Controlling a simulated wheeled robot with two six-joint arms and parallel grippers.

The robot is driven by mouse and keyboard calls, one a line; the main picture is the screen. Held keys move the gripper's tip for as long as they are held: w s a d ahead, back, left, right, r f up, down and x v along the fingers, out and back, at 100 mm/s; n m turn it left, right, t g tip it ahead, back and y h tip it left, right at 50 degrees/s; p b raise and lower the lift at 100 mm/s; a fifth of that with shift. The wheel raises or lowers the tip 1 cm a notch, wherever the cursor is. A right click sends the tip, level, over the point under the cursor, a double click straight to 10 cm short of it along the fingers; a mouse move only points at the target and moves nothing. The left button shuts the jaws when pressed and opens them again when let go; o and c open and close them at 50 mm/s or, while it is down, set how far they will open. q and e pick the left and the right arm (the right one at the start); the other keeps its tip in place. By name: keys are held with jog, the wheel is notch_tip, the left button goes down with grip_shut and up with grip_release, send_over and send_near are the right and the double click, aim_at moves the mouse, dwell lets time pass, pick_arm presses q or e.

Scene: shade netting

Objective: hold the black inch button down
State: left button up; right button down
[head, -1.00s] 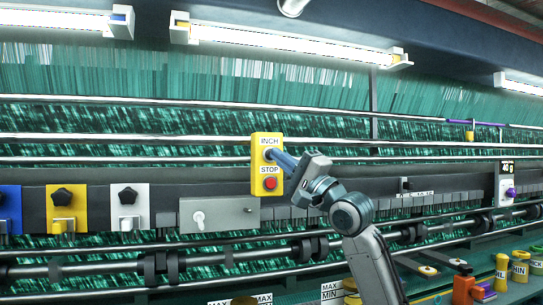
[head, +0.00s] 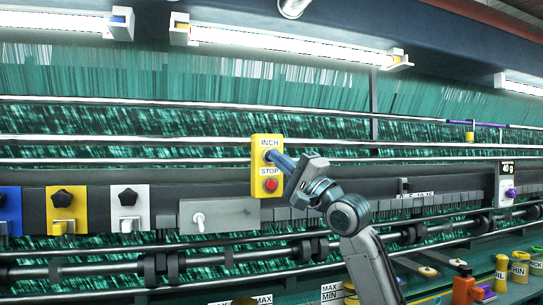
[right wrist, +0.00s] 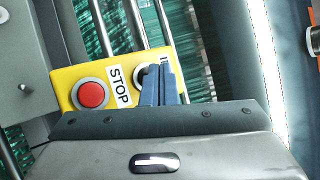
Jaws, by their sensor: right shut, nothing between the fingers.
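The yellow control box (head: 259,186) is fixed on the machine's front, with an INCH label at the top and a STOP label above a red button (head: 271,184). My right gripper (head: 271,156) reaches in from the lower right, its shut blue fingertips at the black inch button under the INCH label. In the right wrist view the shut fingers (right wrist: 160,78) cover most of the black inch button (right wrist: 142,76), with only a dark edge showing. The fingertips look to be touching it; how far it is pressed I cannot tell. My left gripper is not in view.
The red stop button (right wrist: 91,95) is close beside the fingers. A grey panel with a white toggle (head: 199,221) is left of and below the box. Rails and green netting (head: 190,180) run behind.

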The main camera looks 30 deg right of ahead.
jog(key=shift+w+d+p, duration=0.15)
jog(key=shift+w+p, duration=0.15)
jog(key=shift+w, duration=0.2)
dwell(0.8)
dwell(4.1)
jog(key=shift+s+a+b, duration=0.2)
jog(key=shift+s+b, duration=0.25)
jog(key=shift+s, duration=0.4)
jog(key=shift+s+a+b, duration=0.2)
jog(key=shift+s+b, duration=0.2)
jog(key=shift+s, duration=0.4)
jog(key=shift+s+a+b, duration=0.2)
jog(key=shift+s+b, duration=0.2)
jog(key=shift+s, duration=0.45)
jog(key=shift+s+a+b, duration=0.2)
jog(key=shift+s+b, duration=0.2)
jog(key=shift+s, duration=0.4)
jog(key=shift+f, duration=0.1)
